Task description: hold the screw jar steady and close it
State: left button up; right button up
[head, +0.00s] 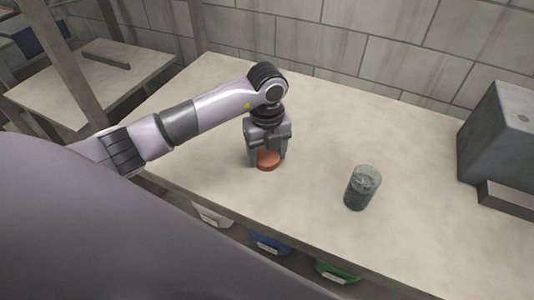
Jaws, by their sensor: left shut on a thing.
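A round orange-brown lid (267,160) is between the fingers of my left gripper (268,157), which points down and is shut on it. The lid is at or just above the tabletop; I cannot tell whether it touches. The clear greenish jar (362,188) stands apart, to the right of the gripper and nearer the front edge. It looks upright, with no lid on top, and something dark shows inside it. No gripper is at the jar. My right gripper is not in view.
The pale worktop (330,130) is clear around the jar and gripper. A grey metal box (500,140) stands at the right, with a low block (508,199) before it. White (212,214), blue (270,242) and green (337,271) bins sit below the front edge. A block wall is behind.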

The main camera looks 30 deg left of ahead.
pick_arm(q)
notch_tip(320, 180, up, 9)
notch_tip(320, 180, up, 11)
jog(key=p, duration=0.2)
send_over(267, 156)
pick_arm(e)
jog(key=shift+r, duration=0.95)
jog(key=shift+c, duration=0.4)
